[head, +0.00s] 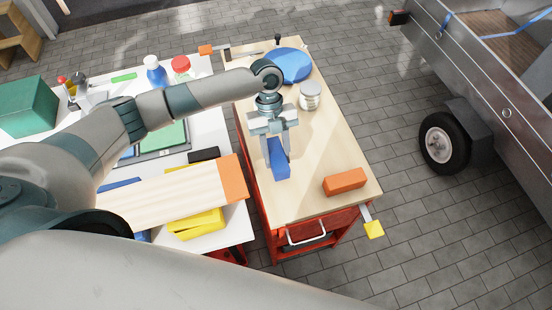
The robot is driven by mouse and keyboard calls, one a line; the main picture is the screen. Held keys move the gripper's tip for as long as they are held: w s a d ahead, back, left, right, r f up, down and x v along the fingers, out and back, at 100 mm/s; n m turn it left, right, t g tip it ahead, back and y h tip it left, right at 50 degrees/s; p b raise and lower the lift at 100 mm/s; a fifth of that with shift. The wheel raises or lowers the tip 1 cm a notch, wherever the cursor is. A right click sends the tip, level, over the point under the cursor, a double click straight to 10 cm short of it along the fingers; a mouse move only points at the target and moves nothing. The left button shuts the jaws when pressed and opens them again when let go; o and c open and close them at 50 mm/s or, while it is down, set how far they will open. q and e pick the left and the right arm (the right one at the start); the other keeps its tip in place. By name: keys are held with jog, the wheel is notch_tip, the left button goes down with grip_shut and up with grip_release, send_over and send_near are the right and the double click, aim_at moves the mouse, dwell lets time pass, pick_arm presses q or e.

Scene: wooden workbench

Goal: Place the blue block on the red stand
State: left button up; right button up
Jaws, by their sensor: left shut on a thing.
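The blue block (279,165) is a long blue bar on the wooden workbench top, or just above it; I cannot tell which. My left gripper (280,149) points down over it and is shut on it, one finger on each side. The fingers hide part of the block's sides. The red stand (345,181) is an orange-red oblong block lying to the right of the blue block, near the bench's front right corner. The two are apart, and nothing is on top of the stand. My right gripper is not in view.
The wooden workbench (304,203) is clear between block and stand. A metal-lidded jar (310,95) and a blue disc (288,66) stand farther back. A white table (215,122) on the left holds bottles, boards and a yellow item. A trailer (470,80) is at right.

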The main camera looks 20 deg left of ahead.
aim_at(276, 163)
pick_arm(q)
jog(key=shift+a+f, duration=0.1)
jog(key=shift+a, duration=0.05)
jog(key=shift+f+p, duration=0.3)
jog(key=shift+f, duration=0.05)
notch_tip(276, 163, down, 3)
jog(key=shift+r+p, duration=0.1)
jog(key=shift+p, duration=0.45)
jog(key=shift+f, duration=0.25)
jog(key=shift+f, duration=0.1)
jog(key=o, duration=1.1)
jog(key=shift+o, duration=0.2)
